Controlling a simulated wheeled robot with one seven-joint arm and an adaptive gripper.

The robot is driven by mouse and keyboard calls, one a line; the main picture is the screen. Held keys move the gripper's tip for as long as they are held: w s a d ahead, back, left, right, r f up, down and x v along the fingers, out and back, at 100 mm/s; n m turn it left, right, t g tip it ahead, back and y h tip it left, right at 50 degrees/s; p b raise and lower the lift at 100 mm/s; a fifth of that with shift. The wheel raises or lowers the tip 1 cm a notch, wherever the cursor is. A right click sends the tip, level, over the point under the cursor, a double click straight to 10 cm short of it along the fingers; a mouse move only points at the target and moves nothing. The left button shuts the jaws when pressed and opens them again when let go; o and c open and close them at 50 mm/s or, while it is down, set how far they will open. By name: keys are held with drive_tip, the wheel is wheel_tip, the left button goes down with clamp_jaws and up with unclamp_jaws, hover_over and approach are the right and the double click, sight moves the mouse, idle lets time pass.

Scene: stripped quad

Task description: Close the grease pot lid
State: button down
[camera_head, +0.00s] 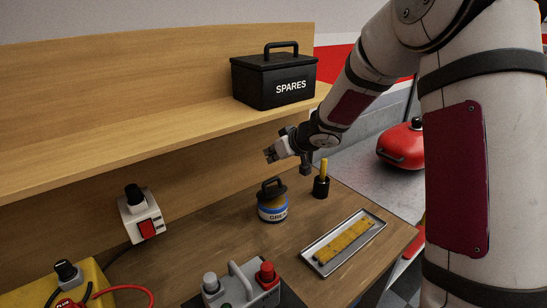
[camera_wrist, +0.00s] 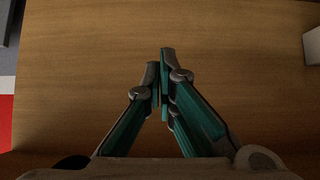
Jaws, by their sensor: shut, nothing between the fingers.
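Neither the pot nor the lid shows in the wrist view.
A black cup (camera_head: 321,188) with a yellow handle stands right of the pot. A metal tray (camera_head: 316,268) holds a yellow strip. A grey control box (camera_head: 240,288) is in front. A shelf (camera_head: 180,118) bears a black SPARES box (camera_head: 275,85) above.

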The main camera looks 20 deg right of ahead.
sight(270, 190)
drive_tip(key=w+f, duration=0.1)
drive_tip(key=f, duration=0.2)
drive_tip(key=w+a+f+b, duration=0.1)
drive_tip(key=f, duration=0.1)
drive_tip(key=shift+w+f, duration=0.25)
drive_tip(key=shift+w, duration=0.1)
drive_tip(key=shift+s+d+f, duration=0.25)
drive_tip(key=shift+s+f, duration=0.15)
drive_tip(key=shift+s, duration=0.15)
drive_tip(key=shift+f+b, duration=0.1)
drive_tip(key=shift+b, duration=0.2)
